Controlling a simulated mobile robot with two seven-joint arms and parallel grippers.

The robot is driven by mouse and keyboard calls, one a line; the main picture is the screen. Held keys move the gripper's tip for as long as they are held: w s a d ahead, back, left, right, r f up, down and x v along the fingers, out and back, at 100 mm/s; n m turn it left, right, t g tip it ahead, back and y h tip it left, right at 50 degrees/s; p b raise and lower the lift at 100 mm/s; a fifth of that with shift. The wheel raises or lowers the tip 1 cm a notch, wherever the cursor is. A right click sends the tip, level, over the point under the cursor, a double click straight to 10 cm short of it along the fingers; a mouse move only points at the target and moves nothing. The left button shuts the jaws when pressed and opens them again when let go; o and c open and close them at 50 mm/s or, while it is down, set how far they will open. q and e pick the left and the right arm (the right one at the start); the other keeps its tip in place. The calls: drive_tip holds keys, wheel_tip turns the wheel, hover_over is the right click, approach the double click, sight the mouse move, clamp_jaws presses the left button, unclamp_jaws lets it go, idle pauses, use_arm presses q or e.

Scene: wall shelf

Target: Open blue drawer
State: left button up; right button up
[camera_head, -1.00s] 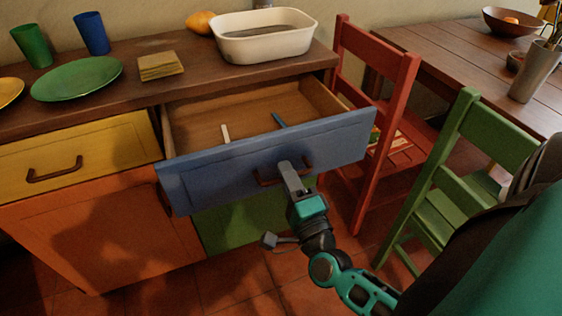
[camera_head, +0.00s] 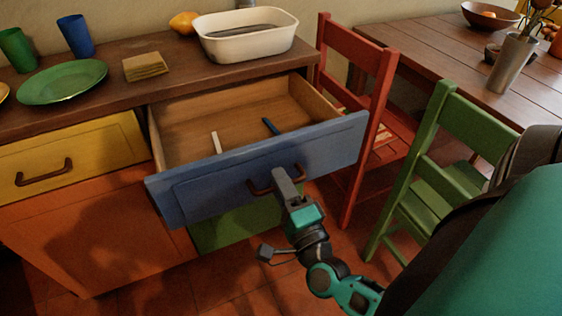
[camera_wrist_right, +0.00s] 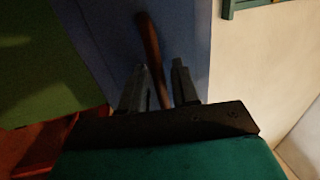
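The blue drawer (camera_head: 215,186) is pulled well out of the cabinet, and its wooden inside (camera_head: 185,122) shows in the head view. A white utensil (camera_head: 216,142) and a blue utensil (camera_head: 270,127) lie in it. My right gripper (camera_head: 283,178) is at the drawer's brown handle (camera_head: 262,187). In the right wrist view the handle (camera_wrist_right: 152,52) runs between the two fingers (camera_wrist_right: 160,88) in front of the blue face. The fingers look close around it, but whether they grip it tightly is hard to tell. My left gripper is not in view.
A red chair (camera_head: 372,110) stands close to the drawer's right end, and a green chair (camera_head: 440,185) is further right. The yellow drawer (camera_head: 75,150) to the left is closed. A white basin (camera_head: 245,45) and tableware stand on the counter.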

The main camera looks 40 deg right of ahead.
drive_tip(key=v, duration=1.3)
drive_tip(key=shift+w+a, duration=0.1)
